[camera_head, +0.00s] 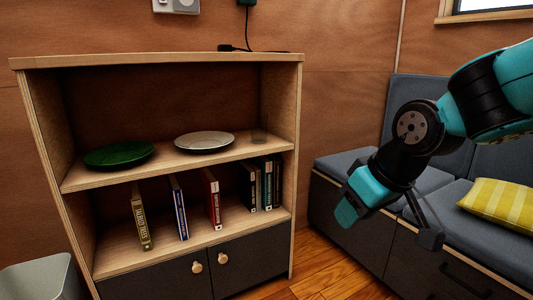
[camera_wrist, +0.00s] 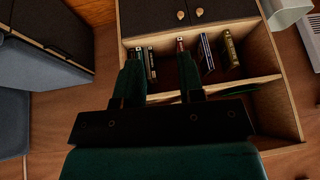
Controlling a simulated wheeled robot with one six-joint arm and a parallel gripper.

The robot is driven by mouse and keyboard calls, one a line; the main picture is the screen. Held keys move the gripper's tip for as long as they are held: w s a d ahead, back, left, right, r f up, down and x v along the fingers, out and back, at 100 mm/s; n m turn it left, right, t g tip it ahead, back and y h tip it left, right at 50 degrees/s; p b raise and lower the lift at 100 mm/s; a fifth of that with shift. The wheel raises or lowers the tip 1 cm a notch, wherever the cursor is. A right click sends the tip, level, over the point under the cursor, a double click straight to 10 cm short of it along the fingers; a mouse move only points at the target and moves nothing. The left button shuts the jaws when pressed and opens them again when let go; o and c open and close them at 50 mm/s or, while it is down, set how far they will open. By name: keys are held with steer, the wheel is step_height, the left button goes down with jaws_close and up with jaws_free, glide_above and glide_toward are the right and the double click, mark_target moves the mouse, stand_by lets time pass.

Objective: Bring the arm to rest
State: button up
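My arm reaches in from the right edge of the head view, teal and black, bent downward. My gripper (camera_head: 348,208) hangs in the air to the right of the wooden shelf unit (camera_head: 180,60), in front of the grey bench. In the wrist view my gripper (camera_wrist: 159,62) shows two fingers spread apart with nothing held between them. The wrist view looks toward the shelf unit (camera_wrist: 270,60) upside down, with its books seen beyond and between the fingers. The gripper touches nothing that I can see.
A green plate (camera_head: 119,155) and a grey plate (camera_head: 204,141) lie on the upper shelf. Several books (camera_head: 212,198) stand below. The bench (camera_head: 460,232) holds a yellow cushion (camera_head: 500,207). A grey bin (camera_head: 42,280) stands at lower left. Some wooden floor (camera_head: 318,262) is clear.

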steer(key=s+r+g+p, duration=0.3)
steer(key=s+g+p, duration=0.1)
steer(key=s, duration=1.6)
step_height(320, 180, up, 38)
steer(key=w+p, duration=0.1)
steer(key=p, duration=3.6)
steer(key=shift+w+n+y, duration=0.25)
steer(key=shift+n+y, duration=0.05)
steer(key=shift+y, duration=0.1)
steer(key=shift+f, duration=0.1)
